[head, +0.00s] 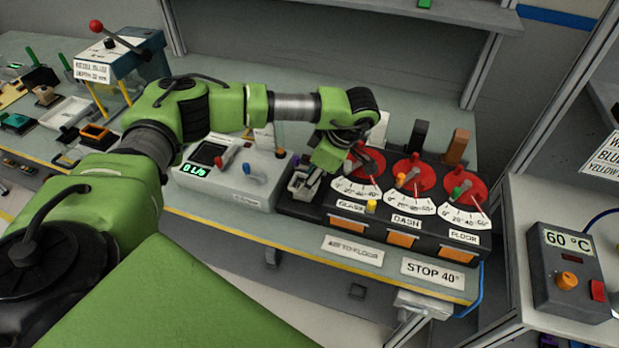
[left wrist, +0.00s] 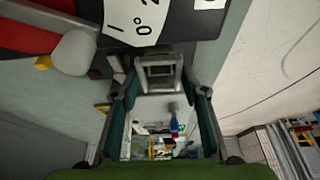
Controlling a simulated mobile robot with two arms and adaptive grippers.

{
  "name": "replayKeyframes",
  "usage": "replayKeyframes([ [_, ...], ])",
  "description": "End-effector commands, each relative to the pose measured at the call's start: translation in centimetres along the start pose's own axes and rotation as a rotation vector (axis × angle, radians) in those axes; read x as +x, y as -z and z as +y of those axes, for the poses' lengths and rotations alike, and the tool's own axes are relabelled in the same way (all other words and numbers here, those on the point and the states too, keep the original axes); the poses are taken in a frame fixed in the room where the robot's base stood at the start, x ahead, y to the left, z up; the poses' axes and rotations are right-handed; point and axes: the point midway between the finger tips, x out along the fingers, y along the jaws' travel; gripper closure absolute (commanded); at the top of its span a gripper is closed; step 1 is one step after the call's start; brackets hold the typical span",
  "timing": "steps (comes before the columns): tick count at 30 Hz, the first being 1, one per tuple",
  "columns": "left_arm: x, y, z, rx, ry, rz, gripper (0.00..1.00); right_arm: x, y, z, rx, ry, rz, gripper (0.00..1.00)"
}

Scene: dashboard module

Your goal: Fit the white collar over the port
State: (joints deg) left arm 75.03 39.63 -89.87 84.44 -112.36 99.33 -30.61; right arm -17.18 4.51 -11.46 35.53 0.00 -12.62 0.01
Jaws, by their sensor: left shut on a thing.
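My left gripper (head: 308,178) points down at the left end of the dark dashboard module (head: 318,212). Its two fingers (left wrist: 158,92) are shut on the collar, a pale grey-white square frame. The collar (left wrist: 142,72) shows between the fingertips in the left wrist view, with a dark opening in its middle. In the head view the collar (head: 301,187) is at the module's left end, close to its top. I cannot tell the port apart from the collar there, nor whether the collar is around it or just above it. My right gripper is not in view.
Red dials (head: 408,178) with white scales stand right of the gripper. A grey box (head: 232,182) reading 0 L/s, with red and blue levers, stands to its left. Labels (head: 353,249) lie along the bench front. A 60 °C box (head: 567,272) is far right.

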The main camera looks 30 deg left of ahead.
Motion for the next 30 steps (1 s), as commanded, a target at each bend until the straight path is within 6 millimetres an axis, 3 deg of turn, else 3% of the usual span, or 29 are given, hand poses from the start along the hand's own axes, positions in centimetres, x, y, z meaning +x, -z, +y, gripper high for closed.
replayKeyframes([
  [30, 0.8, -0.4, 0.0, 0.0, 0.0, 0.0, 0.68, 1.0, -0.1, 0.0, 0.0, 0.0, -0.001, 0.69],
])
